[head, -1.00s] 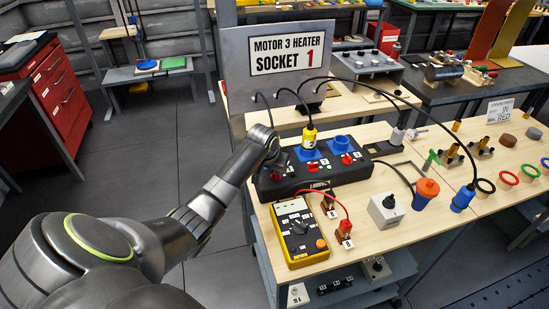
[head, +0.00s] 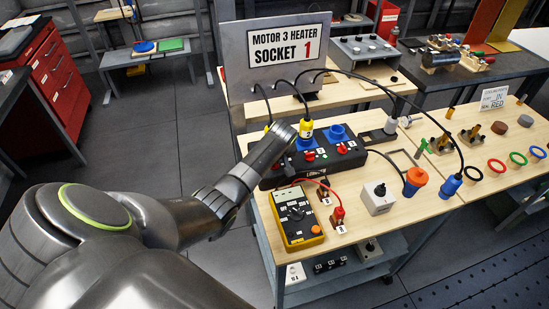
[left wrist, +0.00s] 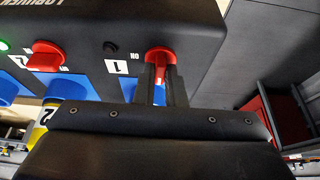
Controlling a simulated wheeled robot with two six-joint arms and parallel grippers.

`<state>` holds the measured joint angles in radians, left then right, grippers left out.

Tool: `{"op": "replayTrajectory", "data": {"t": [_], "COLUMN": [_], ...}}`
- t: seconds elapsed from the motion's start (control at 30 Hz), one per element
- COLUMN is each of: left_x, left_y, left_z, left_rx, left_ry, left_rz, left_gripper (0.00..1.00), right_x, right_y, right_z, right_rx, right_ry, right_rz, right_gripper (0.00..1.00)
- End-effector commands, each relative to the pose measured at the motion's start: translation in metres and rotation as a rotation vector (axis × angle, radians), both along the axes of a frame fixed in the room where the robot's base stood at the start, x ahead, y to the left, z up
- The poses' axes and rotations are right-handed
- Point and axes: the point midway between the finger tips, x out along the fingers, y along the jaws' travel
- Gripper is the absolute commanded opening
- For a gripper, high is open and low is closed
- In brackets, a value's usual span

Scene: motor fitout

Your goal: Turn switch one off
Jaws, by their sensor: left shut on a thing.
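In the left wrist view, switch one is a red rotary knob (left wrist: 160,56) on the black socket box, beside the label "1" (left wrist: 116,67). My left gripper (left wrist: 162,75) is shut on this knob, one finger on each side of its handle, which points down in that view. The small lamp by switch one (left wrist: 110,47) looks dark. In the head view the black box (head: 355,160) stands on the bench below the sign "Motor 3 heater socket 1" (head: 290,52). My left wrist hides switch one and the fingertips there. My right gripper is not in view.
Switch two (left wrist: 45,56) is a red knob beside a lit green lamp (left wrist: 4,46). A yellow plug (head: 306,130) with a black cable sits in the box. A yellow multimeter (head: 296,215) with a red lead, a grey box (head: 379,197) and an orange plug (head: 415,180) stand in front.

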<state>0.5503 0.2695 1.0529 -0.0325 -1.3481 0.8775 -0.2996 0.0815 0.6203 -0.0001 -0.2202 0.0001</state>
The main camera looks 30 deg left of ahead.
Motion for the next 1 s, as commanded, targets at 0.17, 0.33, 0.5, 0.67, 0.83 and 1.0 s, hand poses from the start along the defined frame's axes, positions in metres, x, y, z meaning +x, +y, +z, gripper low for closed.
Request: {"op": "replayTrajectory", "data": {"t": [0.17,0.33,0.5,0.67,0.83,1.0], "left_x": [0.0009,0.0010,0.0010,0.0009,0.0006,0.0004], "left_y": [0.0002,0.0002,0.0002,0.0004,0.0003,0.0001], "left_z": [0.0011,0.0010,0.0011,0.0010,0.0006,0.0006], "left_rx": [0.000,0.000,0.000,0.000,0.000,0.000], "left_ry": [-0.003,-0.003,-0.003,-0.003,-0.002,-0.001], "left_rz": [0.025,0.031,0.031,0.031,0.030,0.029], "left_gripper": [0.00,0.00,0.00,0.23,0.32,0.32], "right_x": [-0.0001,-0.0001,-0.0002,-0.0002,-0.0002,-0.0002], "right_y": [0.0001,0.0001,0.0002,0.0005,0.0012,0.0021], "right_z": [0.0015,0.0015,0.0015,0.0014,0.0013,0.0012], "right_rx": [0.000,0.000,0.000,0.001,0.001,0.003], "right_ry": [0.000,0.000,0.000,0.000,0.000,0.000], "right_rz": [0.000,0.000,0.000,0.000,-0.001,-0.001], "right_gripper": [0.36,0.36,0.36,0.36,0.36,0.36]}}
